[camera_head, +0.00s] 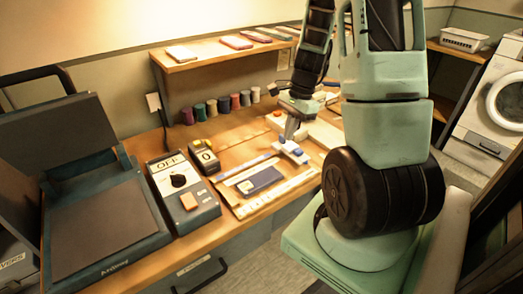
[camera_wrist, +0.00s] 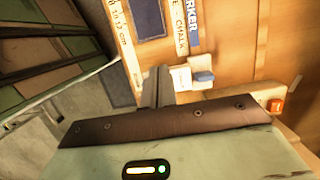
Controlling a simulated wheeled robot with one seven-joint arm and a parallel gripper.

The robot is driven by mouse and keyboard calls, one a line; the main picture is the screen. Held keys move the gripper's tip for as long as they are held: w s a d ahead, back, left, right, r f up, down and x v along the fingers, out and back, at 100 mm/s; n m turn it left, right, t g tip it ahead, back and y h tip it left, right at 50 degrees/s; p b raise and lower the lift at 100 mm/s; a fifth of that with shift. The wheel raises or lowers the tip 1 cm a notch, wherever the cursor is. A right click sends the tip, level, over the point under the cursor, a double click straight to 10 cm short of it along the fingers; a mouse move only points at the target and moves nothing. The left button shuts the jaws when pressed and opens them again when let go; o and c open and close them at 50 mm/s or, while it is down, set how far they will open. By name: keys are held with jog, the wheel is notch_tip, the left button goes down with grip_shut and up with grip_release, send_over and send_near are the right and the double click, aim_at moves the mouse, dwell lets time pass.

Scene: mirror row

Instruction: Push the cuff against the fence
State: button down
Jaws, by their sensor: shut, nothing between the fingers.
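The cuff looks to be the flat dark blue piece (camera_head: 260,180) on the bench. Its end shows at the top of the wrist view (camera_wrist: 150,18). The pale ruled strip (camera_head: 278,194) on its near side may be the fence; it also shows in the wrist view (camera_wrist: 120,40). I cannot tell whether they touch. A lettered strip (camera_wrist: 180,20) runs along the cuff's other side. My gripper (camera_head: 290,133) is shut and empty, pointing down beyond the cuff's right end, close to a white and blue block (camera_head: 291,151). In the wrist view my fingers (camera_wrist: 156,88) are left of that block.
A control box with a dial (camera_head: 183,192) and a dark press (camera_head: 97,200) stand to the left. Several thread spools (camera_head: 223,104) line the back under a shelf (camera_head: 215,52). An orange button (camera_wrist: 275,106) sits right of my gripper in the wrist view.

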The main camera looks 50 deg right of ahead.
aim_at(273, 170)
jog(key=x, duration=1)
jog(key=shift+w+a, duration=0.15)
jog(key=shift+a, duration=0.5)
jog(key=shift+w+a, duration=0.15)
jog(key=shift+a, duration=0.5)
jog(key=shift+r, duration=0.1)
jog(key=p+v, duration=0.8)
jog(key=v, duration=0.2)
jog(key=shift+p, duration=0.4)
jog(key=shift+d, duration=0.1)
